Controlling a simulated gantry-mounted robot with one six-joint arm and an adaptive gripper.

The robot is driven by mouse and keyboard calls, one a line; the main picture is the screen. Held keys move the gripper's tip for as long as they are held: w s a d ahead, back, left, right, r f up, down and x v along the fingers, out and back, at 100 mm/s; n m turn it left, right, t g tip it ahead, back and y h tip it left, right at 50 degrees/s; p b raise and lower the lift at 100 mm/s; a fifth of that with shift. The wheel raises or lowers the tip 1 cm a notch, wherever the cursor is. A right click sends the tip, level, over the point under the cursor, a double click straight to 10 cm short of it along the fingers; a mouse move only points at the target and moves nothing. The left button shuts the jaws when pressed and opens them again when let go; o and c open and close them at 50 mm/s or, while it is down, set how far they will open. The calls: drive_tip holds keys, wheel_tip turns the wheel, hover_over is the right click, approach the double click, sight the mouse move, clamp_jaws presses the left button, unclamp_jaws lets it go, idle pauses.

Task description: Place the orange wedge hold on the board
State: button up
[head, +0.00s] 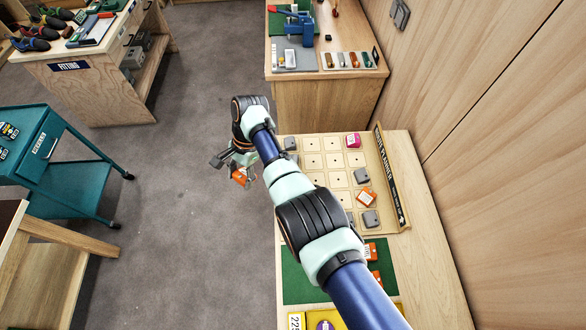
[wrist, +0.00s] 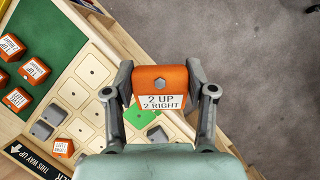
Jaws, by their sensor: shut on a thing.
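My gripper (head: 238,166) is shut on the orange wedge hold (head: 241,177). In the wrist view the hold (wrist: 160,84) sits between both fingers of my gripper (wrist: 159,76), with a white label reading "2 UP 2 RIGHT". In the head view the gripper and hold are left of the board (head: 338,150), over the floor. The board (wrist: 82,97) has pale squares with small holes. One square is green (wrist: 142,112) in the wrist view, close below the held hold in the picture. My arm hides part of the board in the head view.
The board holds a magenta hold (head: 353,140), an orange hold (head: 366,197) and several grey holds (head: 371,218). A green mat (head: 298,279) with more orange holds (head: 373,253) lies in front of it. A teal cart (head: 60,165) stands left. Open grey floor (head: 195,190) lies between.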

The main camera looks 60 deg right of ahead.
sight(308, 157)
drive_tip(key=s+d+m+t+h+b, duration=0.2)
drive_tip(key=d+m+b, duration=0.5)
drive_tip(key=d, duration=0.8)
drive_tip(key=m+t, duration=0.1)
drive_tip(key=m, duration=0.2)
drive_tip(key=shift+d+f+t+b, duration=0.3)
drive_tip(key=shift+d+f+b, duration=0.05)
drive_tip(key=shift+f+b, duration=0.05)
drive_tip(key=s+d+r+m+h+b, duration=0.1)
drive_tip(key=s+d+m+b, duration=0.1)
drive_tip(key=d+m, duration=0.1)
drive_tip(key=s+d+r+m+h+b, duration=0.1)
drive_tip(key=s+d+m, duration=0.1)
drive_tip(key=d, duration=0.3)
drive_tip(key=s+d+r+m+h+b, duration=0.1)
drive_tip(key=s+d+m+b, duration=0.1)
drive_tip(key=d+m, duration=0.2)
drive_tip(key=shift+d+r+t+b, duration=0.15)
drive_tip(key=shift+d+t+b, duration=0.15)
drive_tip(key=shift+t, duration=0.1)
wheel_tip(308, 157, down, 20)
drive_tip(key=b, duration=0.5)
drive_tip(key=shift+a+b, duration=0.15)
drive_tip(key=shift+b, duration=0.2)
drive_tip(key=o, duration=1.3)
drive_tip(key=shift+c, duration=0.2)
drive_tip(key=p+v, duration=0.5)
drive_tip(key=v, duration=0.7)
